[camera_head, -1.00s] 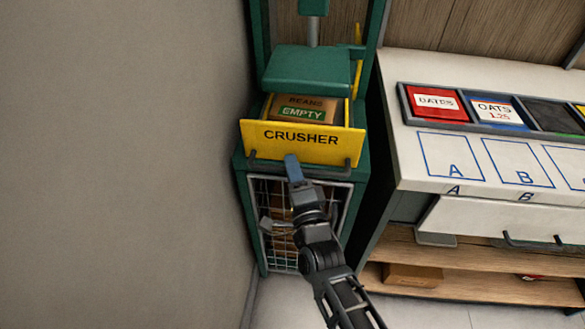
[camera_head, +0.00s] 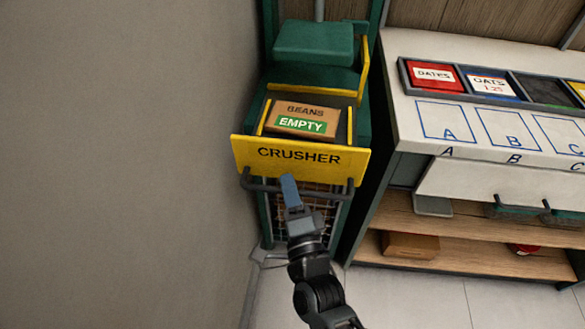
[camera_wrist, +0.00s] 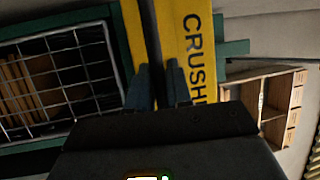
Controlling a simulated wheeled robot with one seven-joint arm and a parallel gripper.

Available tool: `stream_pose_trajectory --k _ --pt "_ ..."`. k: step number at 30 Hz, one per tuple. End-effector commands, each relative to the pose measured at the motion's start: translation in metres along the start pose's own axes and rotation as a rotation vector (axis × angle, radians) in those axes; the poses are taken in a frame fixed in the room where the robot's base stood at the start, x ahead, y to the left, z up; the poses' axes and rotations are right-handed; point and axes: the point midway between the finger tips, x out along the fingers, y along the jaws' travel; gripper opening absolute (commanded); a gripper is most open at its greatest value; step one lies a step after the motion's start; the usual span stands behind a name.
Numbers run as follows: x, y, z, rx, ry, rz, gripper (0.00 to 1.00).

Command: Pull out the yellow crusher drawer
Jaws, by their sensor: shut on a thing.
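The yellow crusher drawer (camera_head: 298,156) is pulled out from the green crusher frame (camera_head: 312,45) toward me. Its front reads CRUSHER, and a dark bar handle (camera_head: 337,190) runs along its lower part. A brown box (camera_head: 302,119) marked BEANS and EMPTY lies inside the drawer. My gripper (camera_head: 289,185) is at the middle of the handle, shut on it. In the wrist view, the two fingers (camera_wrist: 158,85) stand on either side of the handle (camera_wrist: 150,40), in front of the yellow drawer front (camera_wrist: 184,50).
A wire basket (camera_wrist: 70,75) is below the drawer. A plain wall (camera_head: 120,160) stands close on the left. On the right is a white counter (camera_head: 440,90) with a lettered front and a wooden shelf (camera_head: 465,255) below. Some floor (camera_head: 420,300) is clear at the lower right.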

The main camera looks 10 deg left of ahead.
Motion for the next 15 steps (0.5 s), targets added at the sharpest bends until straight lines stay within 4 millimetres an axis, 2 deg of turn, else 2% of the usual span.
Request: stream_pose_trajectory --k 1,6,15 --pt "-0.009 -0.002 0.004 0.002 -0.001 0.004 0.00" --pt "-0.028 -0.006 0.011 0.000 0.000 0.002 0.00" --pt "-0.040 -0.007 0.016 0.000 0.000 0.002 0.00"
